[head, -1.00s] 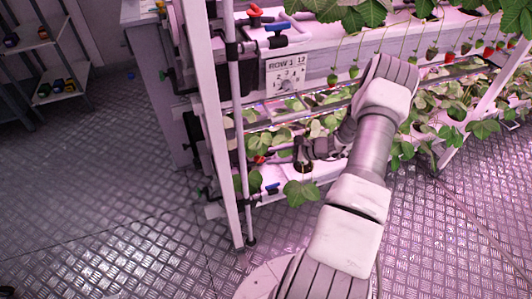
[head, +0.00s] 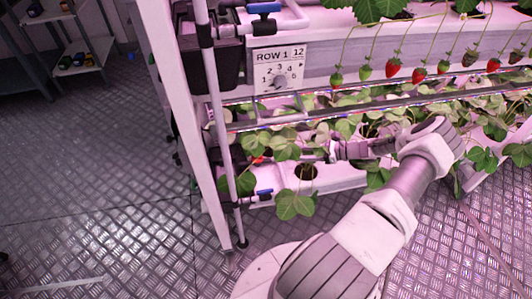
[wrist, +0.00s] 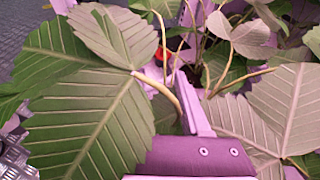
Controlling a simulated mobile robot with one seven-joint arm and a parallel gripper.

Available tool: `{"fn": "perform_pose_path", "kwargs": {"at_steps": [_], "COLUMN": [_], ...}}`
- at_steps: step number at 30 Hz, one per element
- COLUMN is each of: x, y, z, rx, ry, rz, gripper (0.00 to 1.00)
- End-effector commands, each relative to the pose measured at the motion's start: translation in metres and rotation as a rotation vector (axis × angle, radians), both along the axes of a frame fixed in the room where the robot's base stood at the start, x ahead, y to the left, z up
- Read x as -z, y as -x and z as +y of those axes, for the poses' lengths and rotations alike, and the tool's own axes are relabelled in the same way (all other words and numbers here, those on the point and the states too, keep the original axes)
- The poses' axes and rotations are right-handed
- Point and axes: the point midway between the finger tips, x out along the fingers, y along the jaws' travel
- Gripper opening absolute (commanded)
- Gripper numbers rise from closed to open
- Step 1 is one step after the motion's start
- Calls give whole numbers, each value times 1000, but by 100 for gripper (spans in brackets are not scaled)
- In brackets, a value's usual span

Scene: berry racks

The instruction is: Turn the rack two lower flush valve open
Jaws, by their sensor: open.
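Two small valve handles show at the left end of the lower trough in the head view. One is a red handle (head: 258,160), partly behind leaves, and one is a blue handle (head: 264,192) on the pipe below it. I cannot tell which is the flush valve. My gripper (head: 332,152) is open among the leaves of the lower trough, to the right of both handles and apart from them. In the wrist view, a finger shows between large leaves (wrist: 85,110). A small red piece (wrist: 163,54) shows beyond it, mostly hidden by stems and leaves.
Another blue valve handle (head: 263,8) is at the top. A white upright post (head: 185,120) and a grey pipe stand left of the handles. Hanging strawberries (head: 392,68) are above right. The floor (head: 100,180) at left is clear.

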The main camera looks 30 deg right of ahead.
Motion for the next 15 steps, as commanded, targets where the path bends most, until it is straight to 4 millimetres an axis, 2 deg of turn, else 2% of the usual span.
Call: {"fn": "perform_pose_path", "kwargs": {"at_steps": [4, 8, 15], "x": [7, 10, 27], "y": [4, 1, -25], "z": [-6, -4, 24], "rx": [11, 11, 10], "ry": [-9, -12, -13], "rz": [7, 9, 9], "gripper": [46, 46, 46]}}
